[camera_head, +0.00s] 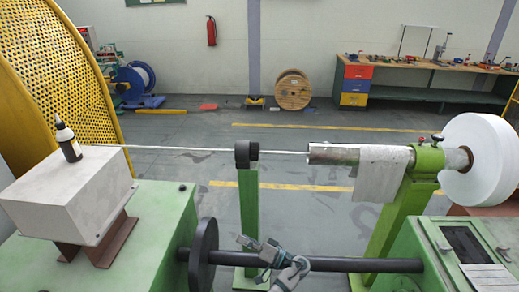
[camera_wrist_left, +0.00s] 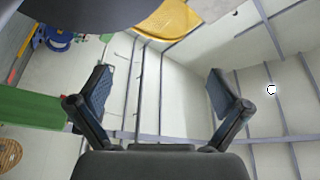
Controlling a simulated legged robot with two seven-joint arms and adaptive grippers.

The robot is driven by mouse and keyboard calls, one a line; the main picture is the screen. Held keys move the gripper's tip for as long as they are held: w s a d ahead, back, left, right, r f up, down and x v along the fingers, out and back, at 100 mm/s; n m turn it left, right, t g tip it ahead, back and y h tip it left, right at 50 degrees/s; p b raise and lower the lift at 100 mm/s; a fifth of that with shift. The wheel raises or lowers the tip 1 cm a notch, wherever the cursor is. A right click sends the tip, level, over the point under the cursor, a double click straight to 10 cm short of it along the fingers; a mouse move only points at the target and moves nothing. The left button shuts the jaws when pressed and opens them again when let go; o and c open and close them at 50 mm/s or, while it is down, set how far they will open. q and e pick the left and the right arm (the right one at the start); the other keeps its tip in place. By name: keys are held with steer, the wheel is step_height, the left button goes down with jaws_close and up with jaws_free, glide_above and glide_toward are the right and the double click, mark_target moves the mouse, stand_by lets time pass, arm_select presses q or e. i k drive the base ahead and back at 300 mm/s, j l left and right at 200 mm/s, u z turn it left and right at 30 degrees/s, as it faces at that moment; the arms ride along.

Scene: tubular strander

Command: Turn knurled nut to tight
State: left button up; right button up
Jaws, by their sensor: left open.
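I cannot make out knurling on any part, so I cannot tell which is the knurled nut. A short black cylinder (camera_head: 246,153) sits on top of a green post, in line with the strand. A small red and black knob (camera_head: 433,140) is on the green bearing block at the right. My left gripper (camera_head: 253,257) is low in the middle of the head view, in front of the long dark shaft. In the left wrist view its fingers (camera_wrist_left: 162,90) are spread wide with nothing between them. My right gripper is not in view.
The dark shaft (camera_head: 340,264) with a black disc (camera_head: 204,256) crosses the lower middle. A grey box (camera_head: 70,195) with a dark bottle (camera_head: 67,140) stands left. A white cloth (camera_head: 381,172) hangs over the tube at right. A white roll (camera_head: 478,155) is beyond it.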

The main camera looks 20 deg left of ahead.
mark_target(255, 147)
steer(key=i, duration=1.55)
